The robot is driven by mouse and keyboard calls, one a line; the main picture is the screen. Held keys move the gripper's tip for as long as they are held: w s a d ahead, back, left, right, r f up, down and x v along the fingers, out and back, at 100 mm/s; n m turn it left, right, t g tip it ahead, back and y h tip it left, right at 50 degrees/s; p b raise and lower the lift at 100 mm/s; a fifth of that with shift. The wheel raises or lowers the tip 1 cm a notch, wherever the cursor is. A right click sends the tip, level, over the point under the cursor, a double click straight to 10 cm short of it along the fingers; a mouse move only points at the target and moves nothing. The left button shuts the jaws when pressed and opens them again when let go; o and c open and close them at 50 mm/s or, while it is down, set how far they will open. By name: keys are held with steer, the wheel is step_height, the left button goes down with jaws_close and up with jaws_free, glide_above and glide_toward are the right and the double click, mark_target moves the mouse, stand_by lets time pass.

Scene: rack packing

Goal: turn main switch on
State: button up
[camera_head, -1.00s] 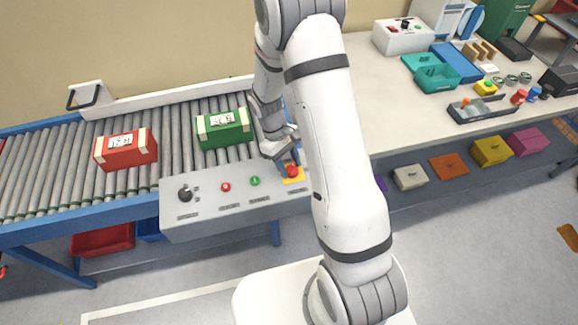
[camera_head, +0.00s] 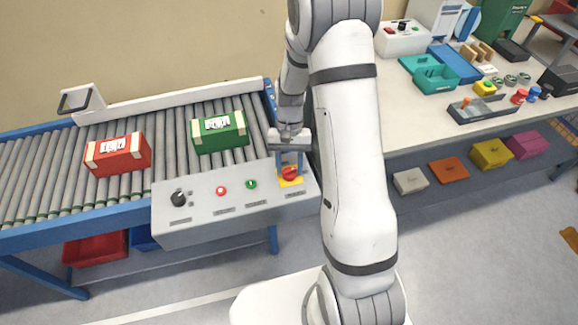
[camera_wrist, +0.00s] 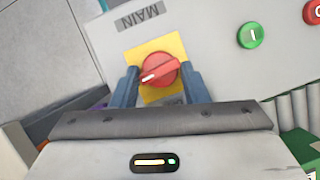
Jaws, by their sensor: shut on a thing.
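The main switch (camera_head: 290,174) is a red rotary knob on a yellow plate at the right end of the grey control panel (camera_head: 235,228). In the wrist view the knob (camera_wrist: 160,71) has a small white mark at its left end, and a label reading MAIN is beside the plate. My gripper (camera_head: 289,160) reaches down to the switch. In the wrist view its two blue fingers (camera_wrist: 159,76) stand on either side of the knob, shut on it.
The panel also has a green button (camera_head: 251,184), a red button (camera_head: 221,191) and a black knob (camera_head: 179,197). Behind it, the roller conveyor (camera_head: 70,185) carries a red box (camera_head: 118,155) and a green box (camera_head: 218,133). A workbench (camera_head: 410,130) stands at right.

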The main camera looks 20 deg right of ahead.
steer(key=shift+d+m, duration=0.1)
steer(key=shift+m, duration=0.4)
steer(key=shift+y, duration=0.3)
steer(key=o, duration=0.9)
steer(key=b+v, duration=0.1)
steer(key=v, duration=0.7)
steer(key=shift+s, duration=0.1)
